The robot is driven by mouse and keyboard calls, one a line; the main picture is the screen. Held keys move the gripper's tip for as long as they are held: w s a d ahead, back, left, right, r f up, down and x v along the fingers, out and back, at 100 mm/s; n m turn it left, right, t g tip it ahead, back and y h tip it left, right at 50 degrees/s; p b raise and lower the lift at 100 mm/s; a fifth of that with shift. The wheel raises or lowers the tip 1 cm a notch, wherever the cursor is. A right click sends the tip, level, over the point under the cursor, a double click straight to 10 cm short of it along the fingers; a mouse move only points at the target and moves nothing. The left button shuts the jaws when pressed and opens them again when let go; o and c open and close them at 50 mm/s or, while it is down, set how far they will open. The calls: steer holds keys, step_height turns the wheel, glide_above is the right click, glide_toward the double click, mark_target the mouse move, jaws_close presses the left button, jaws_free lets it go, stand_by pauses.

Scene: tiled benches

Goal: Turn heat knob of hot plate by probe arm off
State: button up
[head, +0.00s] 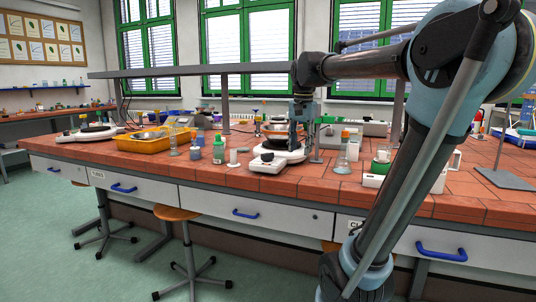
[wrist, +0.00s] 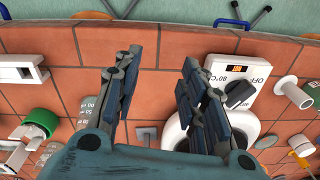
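A white hot plate (head: 289,157) with a dark round top stands on the tiled bench, below my gripper (head: 299,143). Its black heat knob (head: 267,155) is at the front. In the wrist view the knob (wrist: 240,94) lies right of my gripper (wrist: 158,66), apart from the fingers, near the printed words "80°C" and "OFF" and a small orange display (wrist: 237,70). I cannot tell exactly which mark the knob points to. My fingers are spread and empty, over bare tiles beside the hot plate; the right finger hides part of its ring. I cannot make out a probe arm surely.
A second hot plate (head: 90,133) stands far left, near a yellow tray (head: 142,144). A white cup (head: 233,158) and bottle (head: 219,150) stand left of the near hot plate. A glass flask (head: 342,165) and a green roll (head: 381,162) are right. A shelf (head: 190,70) spans behind.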

mark_target(268, 153)
steer(key=w+a+r+m, duration=0.4)
steer(key=w+a+r, duration=0.7)
steer(key=w+a, duration=0.1)
steer(key=shift+g, duration=0.4)
step_height(268, 153, down, 17)
steer(key=shift+d+r, duration=0.1)
steer(key=shift+c, duration=0.5)
jaws_close()
